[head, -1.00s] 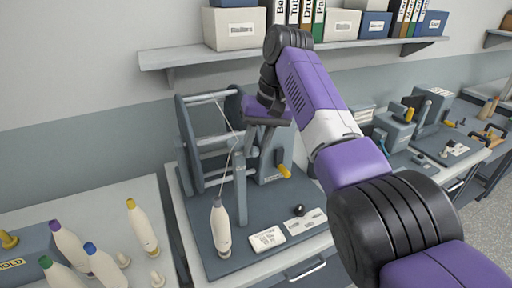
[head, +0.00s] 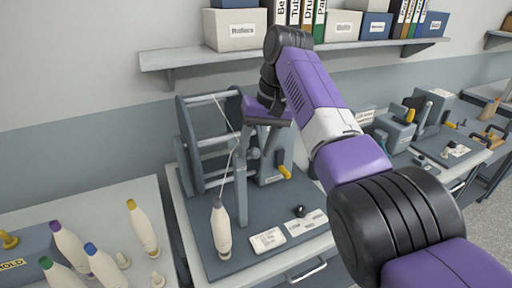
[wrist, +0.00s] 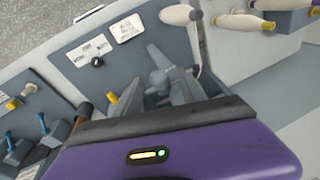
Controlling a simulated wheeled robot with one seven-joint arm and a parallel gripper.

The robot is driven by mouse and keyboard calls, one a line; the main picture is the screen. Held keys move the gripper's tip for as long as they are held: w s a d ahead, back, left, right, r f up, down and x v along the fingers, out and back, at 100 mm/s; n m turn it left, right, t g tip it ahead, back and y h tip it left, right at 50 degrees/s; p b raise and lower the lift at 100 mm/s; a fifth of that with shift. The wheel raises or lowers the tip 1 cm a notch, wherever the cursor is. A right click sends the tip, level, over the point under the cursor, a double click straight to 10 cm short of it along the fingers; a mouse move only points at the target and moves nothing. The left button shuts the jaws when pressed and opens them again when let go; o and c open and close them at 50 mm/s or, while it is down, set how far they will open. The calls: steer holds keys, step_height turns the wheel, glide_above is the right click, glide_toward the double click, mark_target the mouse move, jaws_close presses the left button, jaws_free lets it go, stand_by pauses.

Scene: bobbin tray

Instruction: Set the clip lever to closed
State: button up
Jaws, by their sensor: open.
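The winding stand (head: 205,240) has a grey post (head: 240,185), a frame with rollers behind it, and a short yellow-ended handle (head: 284,172) at its right side. I cannot tell for certain which part is the clip lever. A white bobbin (head: 221,230) stands upright at the front of the stand, with a thread running up from it. It also shows in the wrist view (wrist: 178,14). My gripper (head: 259,145) points down over the stand, open and empty, beside the top of the post. In the wrist view grey stand parts (wrist: 165,75) show beyond its purple body, which hides what lies below.
Labels (head: 268,239) and a black knob (head: 299,211) lie on the stand's front right. Several colour-tipped bobbins (head: 142,226) stand on the left table. A shelf (head: 300,50) with boxes and binders hangs above. Other stations (head: 400,130) stand to the right.

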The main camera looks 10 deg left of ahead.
steer(key=b+v, duration=0.1)
steer(key=v, duration=0.6)
steer(key=shift+r+b, duration=0.35)
steer(key=shift+b, duration=0.05)
steer(key=shift+d, duration=0.1)
